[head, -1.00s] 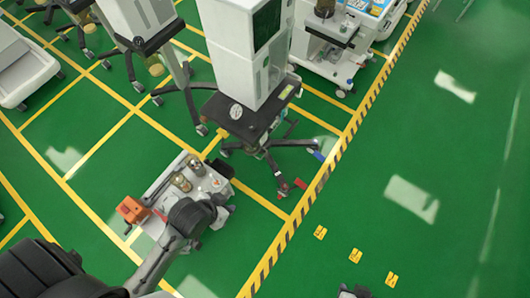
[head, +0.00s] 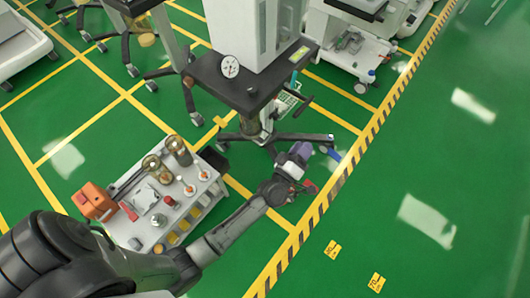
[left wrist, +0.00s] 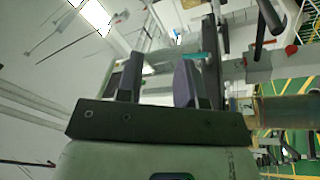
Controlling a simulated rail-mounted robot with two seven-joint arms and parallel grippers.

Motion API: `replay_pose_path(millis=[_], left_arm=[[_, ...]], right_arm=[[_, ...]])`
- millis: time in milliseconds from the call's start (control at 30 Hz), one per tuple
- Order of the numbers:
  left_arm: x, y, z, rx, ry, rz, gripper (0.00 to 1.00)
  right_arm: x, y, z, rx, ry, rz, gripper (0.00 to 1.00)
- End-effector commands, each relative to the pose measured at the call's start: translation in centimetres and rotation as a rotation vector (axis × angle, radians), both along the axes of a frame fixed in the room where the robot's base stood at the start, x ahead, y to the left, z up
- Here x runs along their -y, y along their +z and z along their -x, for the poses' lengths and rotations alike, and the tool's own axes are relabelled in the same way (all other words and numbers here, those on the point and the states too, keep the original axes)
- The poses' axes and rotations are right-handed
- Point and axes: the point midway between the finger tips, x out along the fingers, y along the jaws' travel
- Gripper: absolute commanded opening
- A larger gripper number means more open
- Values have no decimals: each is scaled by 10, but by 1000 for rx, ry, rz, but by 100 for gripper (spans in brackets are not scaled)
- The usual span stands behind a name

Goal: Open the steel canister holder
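A brownish metallic canister (head: 250,125) hangs under the black shelf of the tall white cart, and a bronze cylinder shows at the right edge of the left wrist view (left wrist: 288,110). I cannot clearly make out the steel holder's door or latch. My left gripper (head: 300,153) is low in front of this cart, to the right of the canister and apart from it. In the left wrist view its two dark fingers (left wrist: 158,78) stand apart with nothing held between them. My right gripper is in neither view.
A low white trolley (head: 130,230) with glass jars, bottles and an orange box (head: 95,201) stands at the left, partly behind my arm. The black shelf (head: 250,85) overhangs the canister. Green floor is open on the right, beyond the striped line.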

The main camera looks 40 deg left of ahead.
Motion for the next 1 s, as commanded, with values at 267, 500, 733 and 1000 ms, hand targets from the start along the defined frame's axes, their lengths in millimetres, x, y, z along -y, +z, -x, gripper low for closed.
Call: replay_pose_path(millis=[267,500,733,1000], left_arm=[[-40,-120,-28,167,349,256,34],[-65,-206,-29,253,662,410,34],[-73,-259,-20,289,880,482,34],[-79,-279,-16,303,985,506,34]], right_arm=[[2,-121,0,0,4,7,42],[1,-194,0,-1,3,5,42],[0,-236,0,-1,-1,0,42],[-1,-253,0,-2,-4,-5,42]])
